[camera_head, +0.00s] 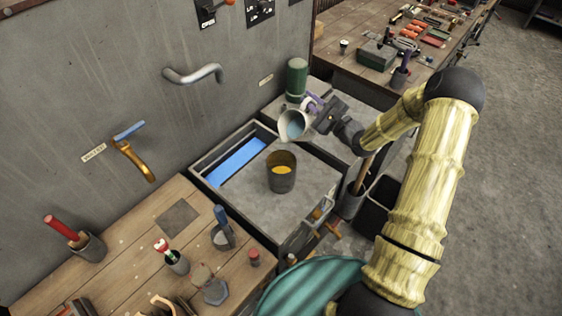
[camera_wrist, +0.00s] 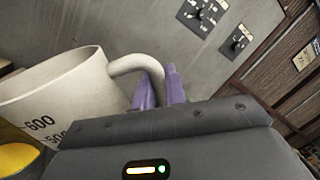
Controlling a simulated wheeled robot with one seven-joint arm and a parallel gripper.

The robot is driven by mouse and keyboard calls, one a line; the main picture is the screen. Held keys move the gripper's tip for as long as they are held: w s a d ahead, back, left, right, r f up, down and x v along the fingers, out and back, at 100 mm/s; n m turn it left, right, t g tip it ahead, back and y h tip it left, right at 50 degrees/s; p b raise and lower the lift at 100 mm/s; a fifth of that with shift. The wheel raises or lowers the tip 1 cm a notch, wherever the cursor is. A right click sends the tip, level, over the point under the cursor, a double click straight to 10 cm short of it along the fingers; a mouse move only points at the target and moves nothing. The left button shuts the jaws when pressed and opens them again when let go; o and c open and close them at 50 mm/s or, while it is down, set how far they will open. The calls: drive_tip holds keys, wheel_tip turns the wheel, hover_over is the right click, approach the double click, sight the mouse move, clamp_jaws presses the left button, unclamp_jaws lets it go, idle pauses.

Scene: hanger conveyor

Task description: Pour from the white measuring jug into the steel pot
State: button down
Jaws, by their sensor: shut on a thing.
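The steel pot (camera_head: 282,180) stands upright on the grey counter and has yellow inside. I see no stream between jug and pot.
A sink basin with a blue bottom (camera_head: 240,160) lies left of the pot. A green cylinder (camera_head: 297,78) stands behind the jug. A wooden bench (camera_head: 150,235) with tools and cups is at front left.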

sight(307, 117)
drive_tip(key=shift+s+a+r+n+y+b, duration=0.15)
drive_tip(key=shift+s+a+n+b, duration=0.05)
drive_tip(key=shift+n+b, duration=0.4)
drive_tip(key=shift+s+a+r+n+y+b, duration=0.1)
drive_tip(key=shift+s+a+n+y+b, duration=0.1)
drive_tip(key=shift+n+b, duration=0.4)
idle(0.5)
drive_tip(key=shift+s+a+n+b, duration=0.35)
drive_tip(key=shift+n+b, duration=0.35)
drive_tip(key=shift+b, duration=0.25)
drive_tip(key=shift+s+a+f+n+g+y+b, duration=0.15)
drive_tip(key=shift+s+a+n+y+b, duration=0.2)
drive_tip(key=shift+n+b, duration=0.6)
drive_tip(key=shift+s+a+f+n+g+y+b, duration=0.15)
drive_tip(key=shift+s+a+n+b, duration=0.25)
drive_tip(key=shift+b, duration=0.9)
idle(0.6)
drive_tip(key=shift+s+a+f+n+b, duration=0.45)
drive_tip(key=shift+n+b, duration=0.4)
drive_tip(key=shift+b, duration=0.75)
idle(0.9)
